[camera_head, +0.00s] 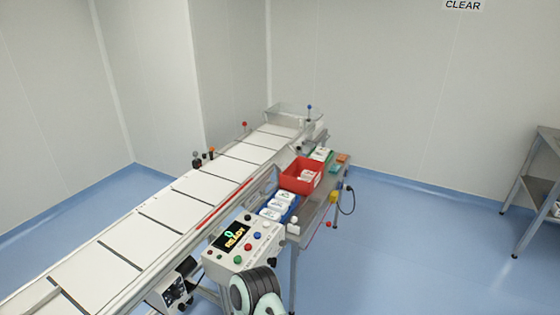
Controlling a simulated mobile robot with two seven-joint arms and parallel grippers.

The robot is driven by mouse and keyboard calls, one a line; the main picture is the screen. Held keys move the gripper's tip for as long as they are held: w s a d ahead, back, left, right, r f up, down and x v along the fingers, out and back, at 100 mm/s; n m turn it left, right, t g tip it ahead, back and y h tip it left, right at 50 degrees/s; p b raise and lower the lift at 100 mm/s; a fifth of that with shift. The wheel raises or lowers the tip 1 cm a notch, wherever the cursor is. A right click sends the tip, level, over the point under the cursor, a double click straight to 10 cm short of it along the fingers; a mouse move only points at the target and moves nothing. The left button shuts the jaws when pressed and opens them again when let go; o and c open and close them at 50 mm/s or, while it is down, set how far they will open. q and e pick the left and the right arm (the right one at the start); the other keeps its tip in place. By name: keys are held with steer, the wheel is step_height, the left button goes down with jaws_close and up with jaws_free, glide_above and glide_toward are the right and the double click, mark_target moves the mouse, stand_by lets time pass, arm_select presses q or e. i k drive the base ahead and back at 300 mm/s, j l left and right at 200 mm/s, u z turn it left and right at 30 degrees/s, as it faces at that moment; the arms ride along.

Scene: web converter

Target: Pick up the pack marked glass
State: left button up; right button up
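Several white packs with dark print (279,203) lie in a blue tray (291,214) on the side table by the conveyor. A white pack (307,176) is in the red bin (297,186) behind the blue tray. Another white item (320,154) sits further back, by a green tray (332,168). The print is too small to read, so I cannot tell which pack is marked glass.
A long conveyor (170,208) runs from lower left to the back centre. A control box (243,243) with a lit display and buttons stands in front of the side table. Blue floor (420,250) is clear to the right, up to a metal table (540,170).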

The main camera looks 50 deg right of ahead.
mark_target(323, 156)
steer(key=z, duration=2.65)
steer(key=i+z, duration=0.15)
steer(key=i, duration=2.25)
steer(key=i+l, duration=0.1)
steer(key=i, duration=2.35)
steer(key=i+l+u, duration=0.1)
steer(key=i, duration=1.15)
steer(key=u, duration=0.4)
steer(key=i+u, duration=0.1)
steer(key=u, duration=0.3)
steer(key=l+u, duration=0.1)
steer(key=u, duration=0.3)
steer(key=i+u, duration=0.1)
steer(key=u, duration=0.3)
